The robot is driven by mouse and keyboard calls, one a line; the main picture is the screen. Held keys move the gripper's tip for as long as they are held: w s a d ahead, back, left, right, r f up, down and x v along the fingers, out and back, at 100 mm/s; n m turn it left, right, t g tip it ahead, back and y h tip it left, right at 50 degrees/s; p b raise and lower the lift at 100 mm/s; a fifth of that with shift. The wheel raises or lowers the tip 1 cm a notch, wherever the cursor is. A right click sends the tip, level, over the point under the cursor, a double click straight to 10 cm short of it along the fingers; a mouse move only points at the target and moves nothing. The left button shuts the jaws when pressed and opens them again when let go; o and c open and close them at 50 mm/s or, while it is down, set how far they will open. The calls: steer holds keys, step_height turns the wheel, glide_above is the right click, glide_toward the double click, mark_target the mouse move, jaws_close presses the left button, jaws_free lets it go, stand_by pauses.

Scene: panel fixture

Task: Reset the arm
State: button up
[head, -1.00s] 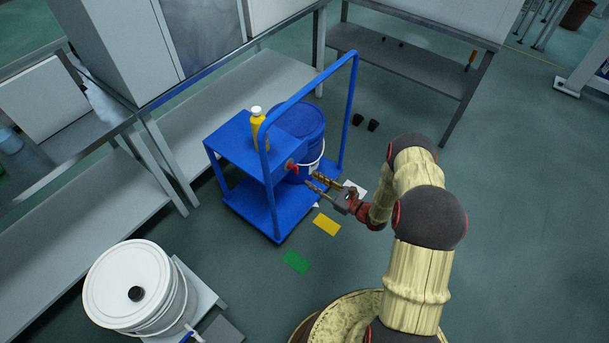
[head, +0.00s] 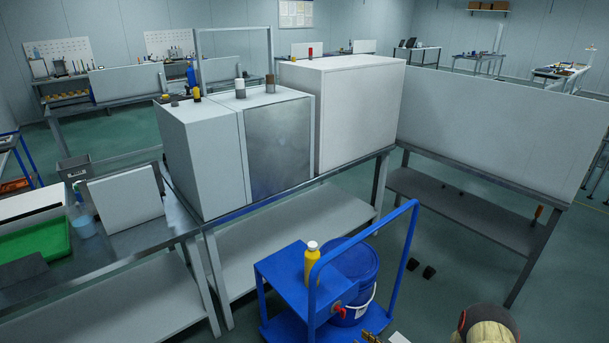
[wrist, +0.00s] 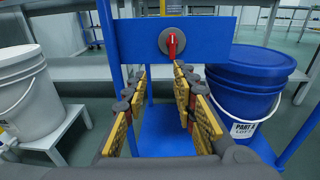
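My gripper (wrist: 159,85) is open and empty in the wrist view, its two yellow-padded fingers apart. It points at a red valve handle (wrist: 172,43) on a round grey mount on the front of a blue cart (wrist: 215,40). The handle sits just above and beyond the fingertips and looks apart from them. In the head view the red handle (head: 337,307) shows on the cart (head: 285,280); only a sliver of my gripper (head: 371,337) shows at the bottom edge. My arm is mostly out of frame there.
A blue bucket (head: 352,270) stands on the cart beside a yellow bottle (head: 312,263), under the cart's tall handle. A white bucket (wrist: 27,95) stands left of the gripper. Steel benches with white and grey cabinets (head: 355,115) stand behind the cart.

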steer(key=s+a+f+n+g+y, duration=0.2)
steer(key=s+a+g, duration=0.1)
steer(key=s+a, duration=0.25)
steer(key=s+a+r+n+g, duration=0.3)
steer(key=s+r+n+g, duration=0.8)
steer(key=s+r, duration=0.15)
steer(key=s+d+r+n+t+h+p, duration=0.15)
steer(key=s+r+n+h, duration=0.25)
steer(key=r, duration=0.6)
steer(key=s+d+r+n+h, duration=0.3)
steer(key=r+n+h, duration=0.2)
steer(key=r, duration=0.5)
steer(key=s+d+r+n+t+h+p, duration=0.15)
steer(key=s+r+n+h, duration=0.25)
steer(key=r, duration=0.6)
step_height(320, 180, up, 10)
steer(key=s+a+n+t, duration=0.1)
steer(key=a+n+t, duration=0.1)
steer(key=a+t, duration=0.1)
steer(key=shift+s+f+p, duration=0.25)
steer(key=shift+p, duration=0.15)
